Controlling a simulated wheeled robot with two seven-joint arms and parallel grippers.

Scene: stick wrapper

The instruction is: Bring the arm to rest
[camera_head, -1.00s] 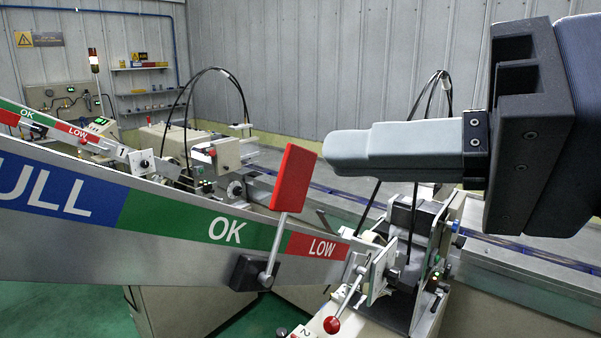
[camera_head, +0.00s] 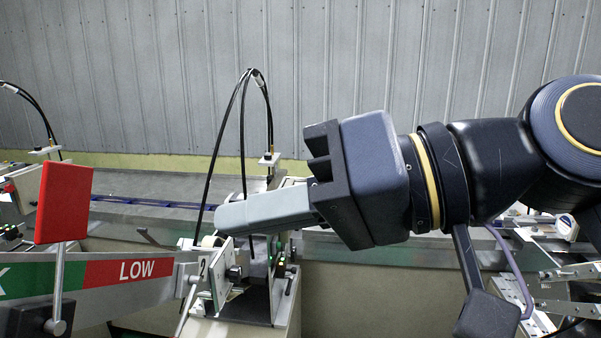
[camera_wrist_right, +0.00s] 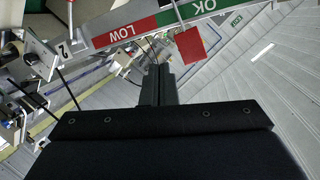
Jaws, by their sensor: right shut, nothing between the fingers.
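My right gripper (camera_head: 226,216) is in the middle of the head view, with its grey fingers pressed together and pointing left, tilted slightly down. It is shut and empty. The right arm (camera_head: 487,165) comes in from the right behind it. In the picture the fingertips overlap the upper part of the machine marked 2 (camera_head: 268,290); I cannot tell the gap in depth. In the right wrist view the closed fingers (camera_wrist_right: 158,78) point up toward the rail with LOW and OK labels. My left gripper is not in view.
A red flag (camera_head: 64,204) on a metal rod stands by the labelled rail (camera_head: 130,269) at left. Black cables (camera_head: 243,135) arch above the machine. A long conveyor (camera_head: 145,190) runs behind. Metal brackets (camera_head: 568,274) are at right, near my arm. The wall area above is clear.

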